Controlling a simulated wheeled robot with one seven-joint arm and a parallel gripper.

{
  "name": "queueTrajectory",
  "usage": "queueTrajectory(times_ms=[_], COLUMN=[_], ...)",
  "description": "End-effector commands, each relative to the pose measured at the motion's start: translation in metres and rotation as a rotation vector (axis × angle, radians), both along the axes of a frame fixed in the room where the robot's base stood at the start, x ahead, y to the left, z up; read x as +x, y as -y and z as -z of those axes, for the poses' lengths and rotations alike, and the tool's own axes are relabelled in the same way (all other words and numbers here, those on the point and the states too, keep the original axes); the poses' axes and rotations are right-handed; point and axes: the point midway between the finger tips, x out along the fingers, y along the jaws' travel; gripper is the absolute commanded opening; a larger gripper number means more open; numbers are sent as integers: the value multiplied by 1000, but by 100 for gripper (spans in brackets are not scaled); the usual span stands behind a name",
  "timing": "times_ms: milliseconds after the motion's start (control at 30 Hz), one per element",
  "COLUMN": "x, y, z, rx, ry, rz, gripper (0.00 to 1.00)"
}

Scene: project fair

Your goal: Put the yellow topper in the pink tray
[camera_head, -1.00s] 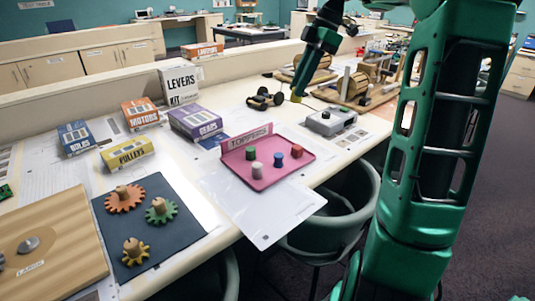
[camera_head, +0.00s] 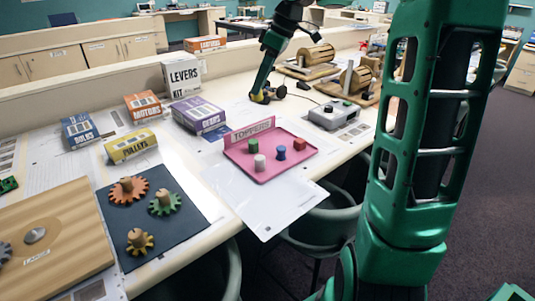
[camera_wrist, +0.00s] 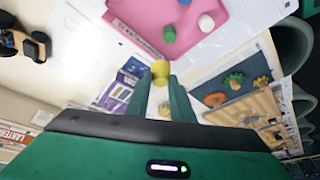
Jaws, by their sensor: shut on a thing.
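The yellow topper (camera_wrist: 160,70) is between my gripper's fingertips (camera_wrist: 160,78) in the wrist view. My gripper is shut on it. In the head view my gripper (camera_head: 262,94) is low over the table, behind the pink tray, with yellow (camera_head: 260,99) at its tip. The pink tray (camera_head: 284,169) has a raised back label reading TOPPERS. It holds a green topper (camera_head: 253,145), a white one (camera_head: 260,162), a blue one (camera_head: 281,153) and a red one (camera_head: 299,144). The tray (camera_wrist: 148,20) also shows at the top of the wrist view.
A purple box (camera_head: 198,116) stands left of my gripper, with the white levers kit box (camera_head: 182,78) behind it. A grey device (camera_head: 334,115) stands right of the tray. A dark mat (camera_head: 180,225) with gears lies at the front left.

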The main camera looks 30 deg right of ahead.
Motion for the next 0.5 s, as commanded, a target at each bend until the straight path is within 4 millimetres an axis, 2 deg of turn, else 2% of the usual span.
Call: queueTrajectory(times_ms=[33,200,367,500], x=[7,30,41,43], y=[-14,-40,-52,-53], z=[6,30,50,60], rx=[5,21,38,47], ry=[-6,-20,-29,-32], rz=[55,292,489,589], gripper=[0,0,0,0])
